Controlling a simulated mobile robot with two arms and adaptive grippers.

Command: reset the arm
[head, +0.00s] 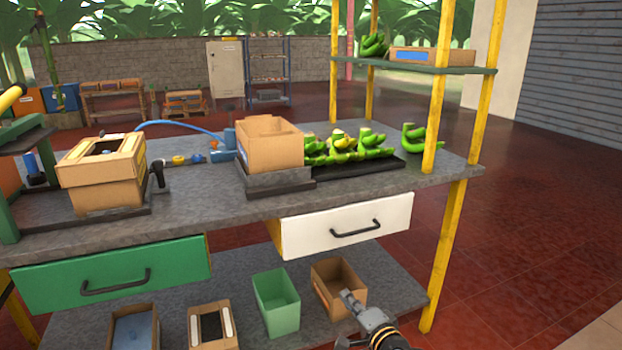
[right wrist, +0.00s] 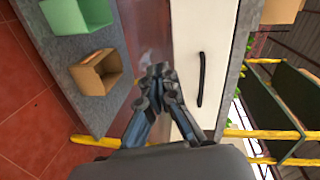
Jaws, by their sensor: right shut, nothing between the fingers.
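My right gripper (head: 350,301) shows at the bottom of the head view, in front of the lower shelf and near the small brown box. In the right wrist view its fingers (right wrist: 157,72) are closed together with nothing between them. The white drawer (right wrist: 195,60) is beyond the fingers in that view; it also shows above the gripper in the head view (head: 300,235). The right arm enters at the bottom edge of the head view. My left gripper is not in view.
The workbench (head: 240,205) carries an open carton (head: 270,150), a lidded carton (head: 103,170) and green bananas (head: 350,145). The lower shelf holds a green bin (head: 275,300) and a brown box (head: 325,275). A yellow post (head: 446,255) stands at right. Red floor (head: 520,250) is clear beyond it.

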